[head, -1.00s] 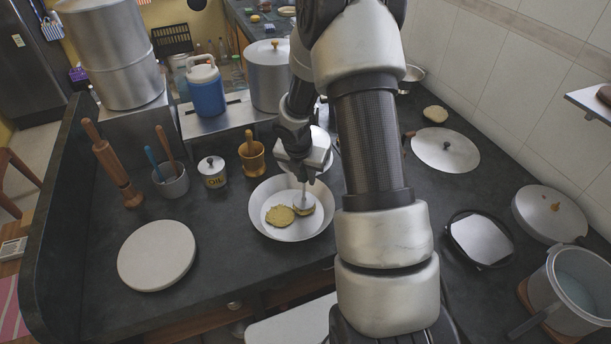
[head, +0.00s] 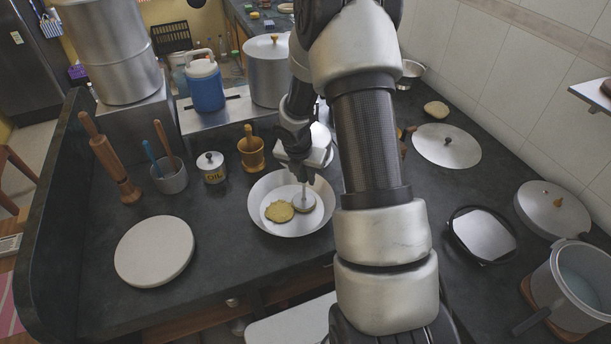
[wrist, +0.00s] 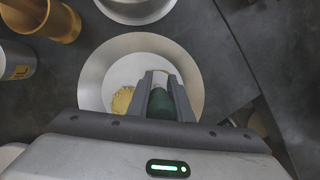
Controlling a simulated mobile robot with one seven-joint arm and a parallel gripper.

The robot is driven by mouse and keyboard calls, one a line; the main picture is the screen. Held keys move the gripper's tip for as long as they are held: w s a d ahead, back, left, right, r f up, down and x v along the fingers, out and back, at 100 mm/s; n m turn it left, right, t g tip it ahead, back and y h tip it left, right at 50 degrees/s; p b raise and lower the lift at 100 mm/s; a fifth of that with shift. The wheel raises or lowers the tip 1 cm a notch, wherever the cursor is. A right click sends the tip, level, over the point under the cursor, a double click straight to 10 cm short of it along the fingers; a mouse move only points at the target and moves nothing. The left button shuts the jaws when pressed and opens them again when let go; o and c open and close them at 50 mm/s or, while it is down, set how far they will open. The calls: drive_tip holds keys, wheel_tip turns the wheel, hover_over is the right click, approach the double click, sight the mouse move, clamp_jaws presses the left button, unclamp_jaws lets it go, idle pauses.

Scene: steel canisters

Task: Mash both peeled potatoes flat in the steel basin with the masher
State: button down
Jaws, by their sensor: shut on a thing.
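The steel basin (head: 262,222) stands on the dark counter; its rim also shows in the wrist view (wrist: 95,70). One potato (head: 279,211) lies flattened as a yellow, ragged-edged patty in the basin's left half; part of it shows in the wrist view (wrist: 122,99). My gripper (head: 305,172) is above the basin, shut on the masher (head: 304,199), whose shaft points down. A dark green handle (wrist: 160,104) shows between the fingers. The masher's head is low in the basin, right of the patty. A brownish edge shows under it; the second potato is otherwise hidden.
A white round board (head: 155,250) lies left of the basin. A brass mortar (head: 252,153), oil pot (head: 211,167) and utensil cup (head: 170,178) stand behind and left. A steel lid (head: 446,146) and a dark-rimmed pan (head: 481,236) lie to the right.

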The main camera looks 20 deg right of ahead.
drive_tip(key=shift+f, duration=0.25)
drive_tip(key=shift+r, duration=0.1)
drive_tip(key=shift+r+p, duration=0.9)
drive_tip(key=shift+p, duration=0.05)
drive_tip(key=shift+f, duration=0.2)
drive_tip(key=shift+f+b, duration=0.8)
drive_tip(key=shift+f, duration=0.05)
drive_tip(key=shift+r, duration=0.15)
drive_tip(key=shift+s+f, duration=0.15)
drive_tip(key=shift+f, duration=0.35)
